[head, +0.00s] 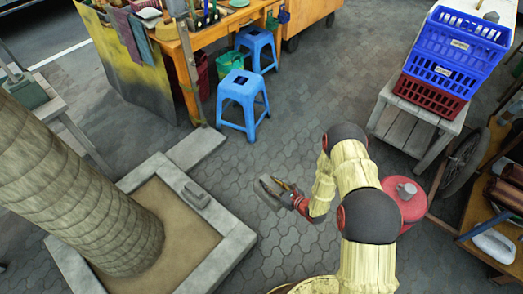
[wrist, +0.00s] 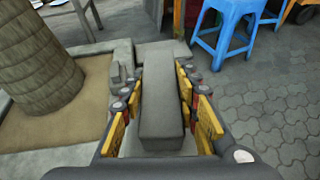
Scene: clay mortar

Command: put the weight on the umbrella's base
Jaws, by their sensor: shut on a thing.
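My gripper (head: 275,190) is shut on a long grey block, which I take as the weight (wrist: 162,112). In the wrist view the block lies between the yellow finger pads. In the head view my gripper is above the paving, right of the planter. A flat grey slab (head: 195,148) lies beyond the planter's corner, ahead and left of my gripper, with a grey post (head: 190,75) rising near its far end. It may be the umbrella's base, but I cannot tell for sure. It also shows behind the block in the wrist view (wrist: 162,52). No umbrella canopy is visible.
A stone planter (head: 232,243) surrounds a thick trunk (head: 75,185); a small grey block (head: 195,194) sits on its rim. Blue stools (head: 242,98) stand by an orange workbench (head: 238,18). Crates (head: 455,55) and a red round container (head: 408,205) are right. Paving between is clear.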

